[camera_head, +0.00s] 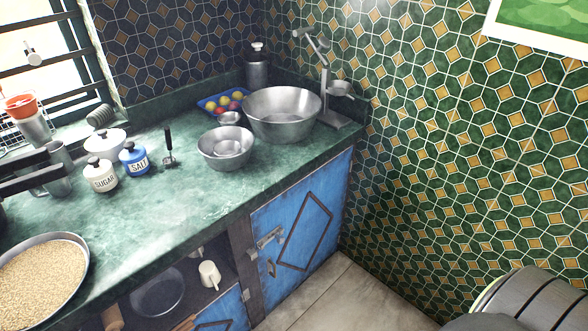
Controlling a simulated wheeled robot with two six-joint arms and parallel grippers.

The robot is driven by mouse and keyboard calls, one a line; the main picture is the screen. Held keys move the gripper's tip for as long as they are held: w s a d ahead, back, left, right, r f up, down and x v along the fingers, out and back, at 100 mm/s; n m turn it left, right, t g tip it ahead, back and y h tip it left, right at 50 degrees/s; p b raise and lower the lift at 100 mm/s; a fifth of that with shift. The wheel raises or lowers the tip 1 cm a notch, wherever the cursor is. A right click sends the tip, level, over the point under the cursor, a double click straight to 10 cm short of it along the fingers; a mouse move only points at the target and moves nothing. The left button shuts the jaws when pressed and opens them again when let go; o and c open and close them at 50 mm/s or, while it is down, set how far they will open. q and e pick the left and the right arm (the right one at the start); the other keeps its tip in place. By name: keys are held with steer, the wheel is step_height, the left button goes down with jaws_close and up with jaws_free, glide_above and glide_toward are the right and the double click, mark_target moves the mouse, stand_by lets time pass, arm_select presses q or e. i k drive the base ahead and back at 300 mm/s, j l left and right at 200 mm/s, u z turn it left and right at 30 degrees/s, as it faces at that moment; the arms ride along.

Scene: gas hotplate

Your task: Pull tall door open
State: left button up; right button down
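The tall door (306,228) is a blue cabinet door with a dark diamond frame, under the right end of the counter. It looks shut. A metal latch (266,239) sits at its upper left edge, with a small handle (271,267) just below. My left gripper (48,175) comes in at the left edge above the counter, far from the door. Its two dark fingers are apart with nothing visibly held between them. A metal mug shows behind them. My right gripper is not in view.
The green counter (190,205) holds metal bowls (226,146), sugar (100,175) and salt (134,159) jars, and a grain pan (40,285). An open shelf (158,292) is left of the door. Tiled floor (335,295) before the door is clear. A grey rounded object fills the lower right corner.

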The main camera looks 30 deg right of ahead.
mark_target(310, 212)
steer(key=z, duration=1.1)
